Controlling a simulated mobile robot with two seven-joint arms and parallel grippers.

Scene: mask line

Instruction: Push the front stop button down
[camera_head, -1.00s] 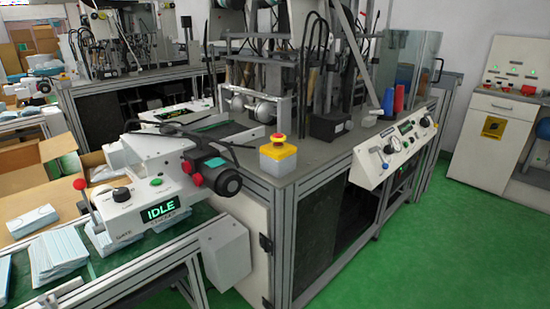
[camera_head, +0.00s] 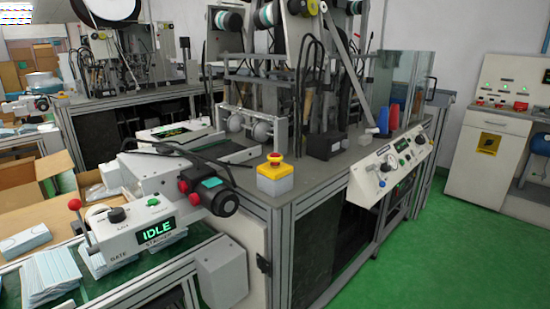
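Neither of my grippers is in view, and nothing touches the button.
A white unit with a green IDLE display (camera_head: 158,232) and a red-knobbed lever (camera_head: 75,205) stands left of the button. A sloped control panel (camera_head: 392,165) is on the right. Stacked masks (camera_head: 50,277) lie at lower left. Green floor (camera_head: 450,250) is open at right.

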